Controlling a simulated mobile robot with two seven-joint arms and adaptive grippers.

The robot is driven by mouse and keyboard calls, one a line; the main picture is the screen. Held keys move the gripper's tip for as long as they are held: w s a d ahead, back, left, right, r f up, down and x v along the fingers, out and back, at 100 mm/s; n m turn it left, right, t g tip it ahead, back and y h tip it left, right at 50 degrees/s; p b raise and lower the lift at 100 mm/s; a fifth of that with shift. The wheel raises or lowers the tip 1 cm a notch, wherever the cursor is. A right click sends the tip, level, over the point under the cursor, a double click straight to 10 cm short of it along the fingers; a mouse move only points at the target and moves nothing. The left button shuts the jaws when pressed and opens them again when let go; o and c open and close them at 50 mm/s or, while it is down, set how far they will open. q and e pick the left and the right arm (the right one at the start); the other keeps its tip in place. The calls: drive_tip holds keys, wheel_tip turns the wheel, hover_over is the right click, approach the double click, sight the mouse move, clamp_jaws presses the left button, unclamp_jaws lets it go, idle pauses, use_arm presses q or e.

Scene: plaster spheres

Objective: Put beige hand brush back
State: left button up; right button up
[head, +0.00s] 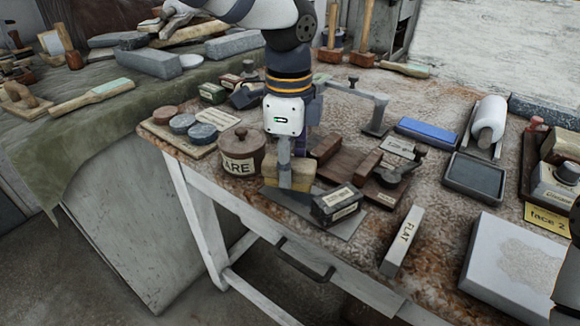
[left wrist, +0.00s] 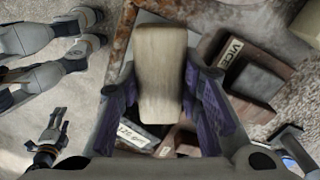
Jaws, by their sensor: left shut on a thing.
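The beige hand brush (head: 300,172) is a pale block near the front edge of the workbench, beside the round brown lidded pot. My left gripper (head: 285,172) points down over it and is shut on it, with a finger hiding part of its front. In the left wrist view the brush (left wrist: 160,75) lies lengthwise between the two purple-grey finger pads. A dark grey flat plate (head: 330,222) lies just below it; I cannot tell whether the brush touches the plate. A small dark two-pronged end (left wrist: 56,130), perhaps my right gripper, shows at the lower left there.
The brown pot (head: 236,150) is close on the left. A dark labelled block (head: 337,205) is close on the right, with wooden pieces (head: 365,180) behind. A white FLAT bar (head: 403,240) and a large pale slab (head: 520,265) lie further right. The bench is crowded.

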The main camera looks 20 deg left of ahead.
use_arm(q)
drive_tip(key=shift+f, duration=0.55)
drive_tip(key=o, duration=1)
drive_tip(key=shift+f, duration=0.1)
drive_tip(key=shift+o, duration=0.2)
wheel_tip(320, 180, up, 12)
drive_tip(key=shift+r, duration=0.2)
